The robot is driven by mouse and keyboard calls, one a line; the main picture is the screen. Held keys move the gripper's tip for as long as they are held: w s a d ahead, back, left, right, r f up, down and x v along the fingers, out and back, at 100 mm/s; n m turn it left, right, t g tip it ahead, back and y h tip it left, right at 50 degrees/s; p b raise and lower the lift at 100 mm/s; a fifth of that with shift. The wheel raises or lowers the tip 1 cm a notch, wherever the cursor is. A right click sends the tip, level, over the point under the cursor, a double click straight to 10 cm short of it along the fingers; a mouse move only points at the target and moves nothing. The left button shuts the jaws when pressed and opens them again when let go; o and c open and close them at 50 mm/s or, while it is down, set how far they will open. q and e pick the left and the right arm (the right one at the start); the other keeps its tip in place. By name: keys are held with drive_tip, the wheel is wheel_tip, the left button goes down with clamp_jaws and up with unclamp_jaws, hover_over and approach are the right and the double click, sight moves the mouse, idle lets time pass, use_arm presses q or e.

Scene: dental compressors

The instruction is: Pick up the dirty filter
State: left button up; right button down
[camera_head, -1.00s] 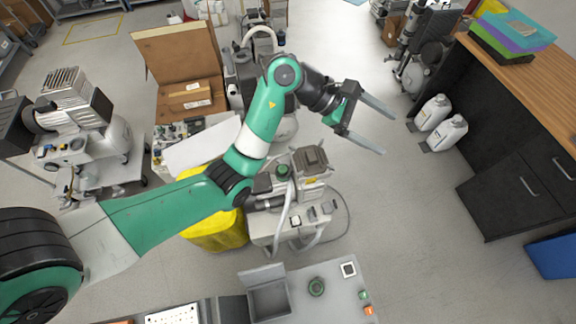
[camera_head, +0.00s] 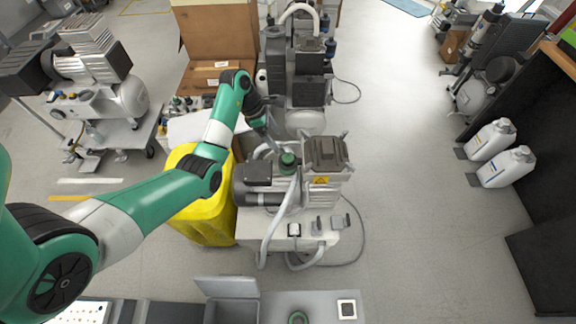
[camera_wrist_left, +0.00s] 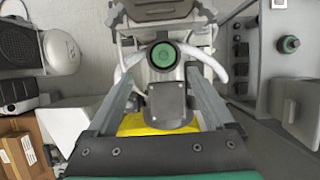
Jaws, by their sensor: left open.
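I cannot tell by look which is dirty. My left gripper (camera_head: 274,146) is beside and above the compressor's filter. In the wrist view its open fingers (camera_wrist_left: 160,75) point toward that filter, with nothing held. My right gripper is not in view.
A yellow bin (camera_head: 208,222) stands left of the compressor. Hoses (camera_head: 273,222) loop around its front. A grey box (camera_head: 230,305) sits on the bench (camera_head: 330,296). White canisters (camera_head: 505,166) stand at right. The floor between is clear.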

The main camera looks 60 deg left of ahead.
sight(288, 157)
use_arm(q)
drive_tip(key=b+x, duration=0.1)
drive_tip(key=x, duration=0.2)
drive_tip(key=b+x, duration=0.4)
drive_tip(key=x, duration=0.1)
drive_tip(key=shift+s+d+f, duration=0.25)
drive_tip(key=shift+d+f, duration=0.1)
drive_tip(key=shift+f, duration=0.05)
drive_tip(key=shift+w+f, duration=0.15)
drive_tip(key=shift+f, duration=0.05)
drive_tip(key=shift+r, duration=0.1)
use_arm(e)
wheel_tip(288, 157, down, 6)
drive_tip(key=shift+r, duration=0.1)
use_arm(q)
clamp_jaws()
